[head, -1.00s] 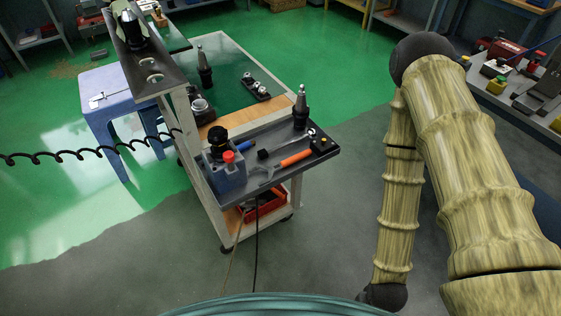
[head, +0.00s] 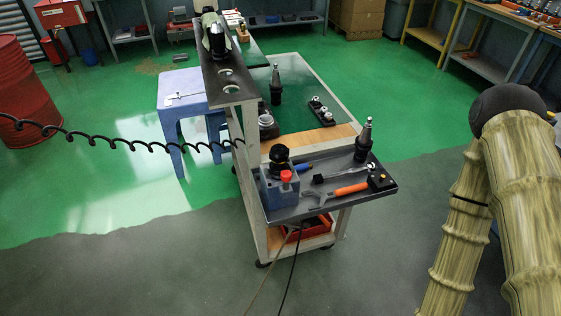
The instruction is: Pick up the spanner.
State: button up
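A spanner with an orange handle (head: 351,189) and a grey open jaw lies flat on the dark grey tray (head: 290,214) of the cart. Its jaw points left and its handle end lies close to a small black block. A second tool, with a black end and a silver shaft (head: 345,173), lies just behind it on the same tray. My arm shows at the right edge of the head view, apart from the cart. My gripper is out of view.
A blue-grey block with black and red knobs (head: 279,189) stands left of the spanner. A black tool holder (head: 364,142) stands behind it at the right. The cart's raised shelf (head: 228,85) rises at the left. The floor right of the cart is clear.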

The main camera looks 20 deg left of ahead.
aim_at(324, 196)
jog(key=z, duration=0.05)
jog(key=k, duration=0.5)
jog(key=z, duration=1.4)
jog(key=i, duration=1.1)
jog(key=u, duration=2.5)
